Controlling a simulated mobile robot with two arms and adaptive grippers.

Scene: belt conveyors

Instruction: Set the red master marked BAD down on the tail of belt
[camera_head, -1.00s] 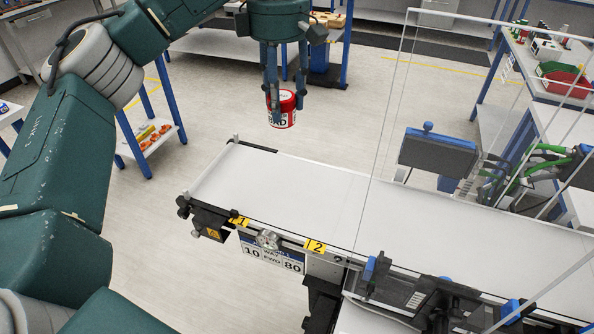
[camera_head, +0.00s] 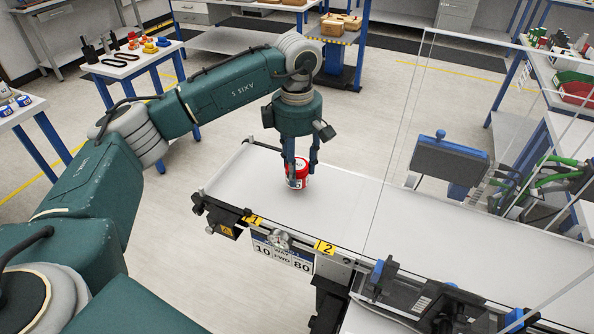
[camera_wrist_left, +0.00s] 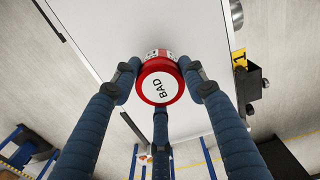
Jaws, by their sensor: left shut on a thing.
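The red master (camera_head: 298,174) is a small red can with a white lid. Its lid reads BAD in the left wrist view (camera_wrist_left: 159,86). My left gripper (camera_head: 301,168) is shut on it from above, with its blue fingers around the can. The can is upright over the tail end of the white belt (camera_head: 240,178), near the markers 1 and 2. I cannot tell whether its bottom touches the belt. In the left wrist view the belt (camera_wrist_left: 110,30) lies behind the can. My right gripper is not in view.
A clear guard panel (camera_head: 400,130) stands across the belt to the right, with a dark box (camera_head: 448,160) beside it. The belt's near side carries yellow number plates (camera_head: 325,247) and a sign (camera_head: 282,254). The belt around the can is bare.

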